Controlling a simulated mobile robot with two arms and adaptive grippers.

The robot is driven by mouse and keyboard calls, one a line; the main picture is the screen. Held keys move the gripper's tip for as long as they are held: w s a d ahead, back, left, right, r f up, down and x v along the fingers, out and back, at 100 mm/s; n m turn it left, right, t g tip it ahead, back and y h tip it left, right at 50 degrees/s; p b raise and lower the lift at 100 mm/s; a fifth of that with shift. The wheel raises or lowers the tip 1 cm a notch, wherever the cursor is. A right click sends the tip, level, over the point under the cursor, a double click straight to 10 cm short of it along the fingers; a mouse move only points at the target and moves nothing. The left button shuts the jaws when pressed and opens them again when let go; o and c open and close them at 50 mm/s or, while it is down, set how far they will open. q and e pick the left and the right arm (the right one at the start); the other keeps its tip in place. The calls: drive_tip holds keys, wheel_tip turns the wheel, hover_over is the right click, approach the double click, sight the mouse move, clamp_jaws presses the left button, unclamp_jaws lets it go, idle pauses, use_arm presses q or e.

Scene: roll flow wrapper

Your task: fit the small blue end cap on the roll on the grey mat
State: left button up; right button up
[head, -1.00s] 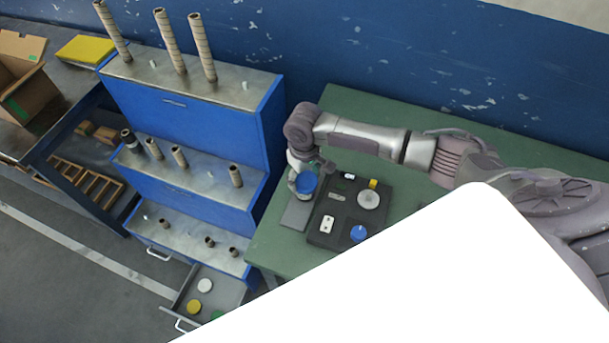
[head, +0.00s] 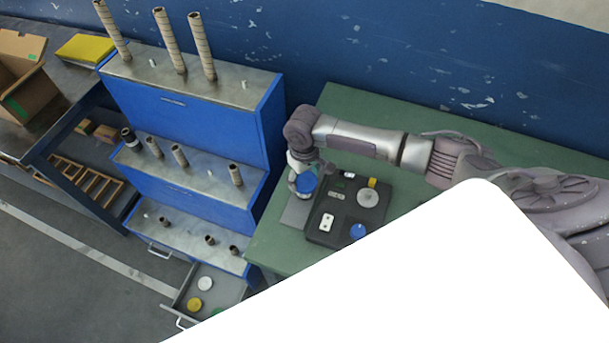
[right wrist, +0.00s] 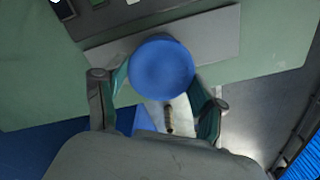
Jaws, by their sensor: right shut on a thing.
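My right gripper (head: 303,180) points down over the grey mat (head: 294,214) on the green table. It is shut on a round blue end cap (head: 306,187), which sits between the two fingers in the right wrist view (right wrist: 161,68). The mat shows behind the cap there (right wrist: 222,32). The roll is not visible; anything directly under the cap is hidden, so I cannot tell whether cap and roll touch. Another blue round piece (head: 358,232) lies in the dark tray. My left gripper is not in view.
A blue stepped rack (head: 200,130) with upright rolls stands left. A white area hides the lower right.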

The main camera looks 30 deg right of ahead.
idle(0.3)
drive_tip(key=o, duration=0.9)
wheel_tip(320, 180, up, 5)
drive_tip(key=p, duration=0.6)
drive_tip(key=shift+r, duration=1.45)
